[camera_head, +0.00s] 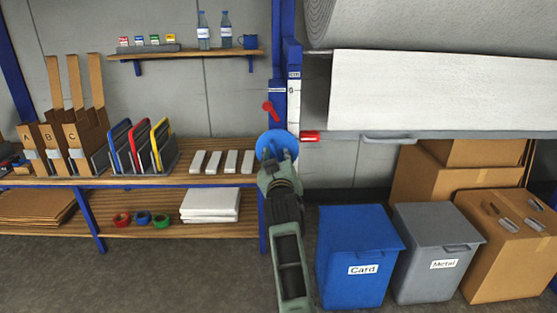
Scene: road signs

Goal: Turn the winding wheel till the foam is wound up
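The blue winding wheel (277,138) is on the blue post, left of the foam. My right gripper (278,156) is in front of the wheel and overlaps its lower part. Whether it touches the wheel, and whether its fingers are open or shut, I cannot tell. The white foam sheet (440,92) hangs from the big grey-white roll (440,22) at the top right, its lower edge near a grey rail with a handle (389,138). A red marker (310,137) sits at the left of that rail. My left gripper is not in view.
A red lever (269,108) and a white scale strip (294,100) are above the wheel. A blue card bin (356,255), a grey metal bin (435,255) and cardboard boxes (512,250) stand below right. The workbench (235,177) with folders and white blocks is at left.

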